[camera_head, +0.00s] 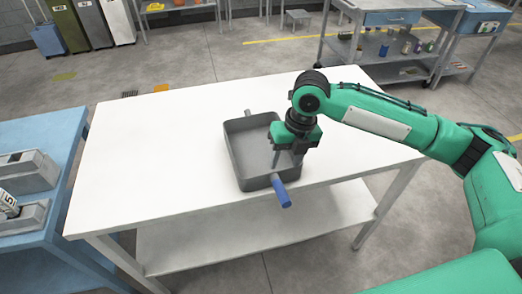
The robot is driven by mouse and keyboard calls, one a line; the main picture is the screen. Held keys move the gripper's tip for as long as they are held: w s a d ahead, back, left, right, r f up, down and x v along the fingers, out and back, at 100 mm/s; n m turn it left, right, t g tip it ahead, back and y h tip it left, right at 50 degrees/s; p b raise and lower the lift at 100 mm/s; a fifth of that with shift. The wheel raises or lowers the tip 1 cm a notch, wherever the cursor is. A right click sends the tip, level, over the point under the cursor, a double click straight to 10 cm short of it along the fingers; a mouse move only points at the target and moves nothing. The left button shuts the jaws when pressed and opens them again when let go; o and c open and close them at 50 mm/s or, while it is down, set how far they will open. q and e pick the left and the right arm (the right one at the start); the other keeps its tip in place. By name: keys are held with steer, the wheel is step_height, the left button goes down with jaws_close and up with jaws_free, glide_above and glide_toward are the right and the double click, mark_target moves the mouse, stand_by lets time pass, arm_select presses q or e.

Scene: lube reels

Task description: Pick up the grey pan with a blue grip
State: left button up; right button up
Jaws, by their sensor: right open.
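The grey pan (245,160) lies on the white table (150,150), close to its front edge. It is rectangular and open at the top, and looks empty. A blue grip (282,192) sticks out from its near end toward the front edge, and a short grey stub shows at its far end. My right gripper (294,158) points down over the pan's right side, behind the blue grip. It is open; its fingers are small and partly overlap the pan wall, so I cannot tell if they touch it. The blue grip is outside the fingers. My left gripper is not in view.
A blue bench (60,140) with grey boxes (25,172) stands at the left. A shelf trolley (385,45) with bottles is at the back right. Bins (85,22) stand at the back left. The table's left half is clear; a lower shelf lies under it.

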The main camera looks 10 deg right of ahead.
mark_target(277, 178)
steer(key=f, duration=0.3)
steer(key=shift+w+a+f, duration=0.1)
steer(key=shift+a+f, duration=0.25)
steer(key=shift+a, duration=0.05)
steer(key=shift+f, duration=0.2)
steer(key=f+p, duration=0.1)
steer(key=f, duration=0.1)
steer(key=a+f+p, duration=0.1)
steer(key=f, duration=0.1)
steer(key=shift+a, duration=0.15)
steer(key=shift+f, duration=0.45)
steer(key=shift+c, duration=0.2)
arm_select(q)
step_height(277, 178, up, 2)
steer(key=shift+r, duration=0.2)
arm_select(e)
jaws_close()
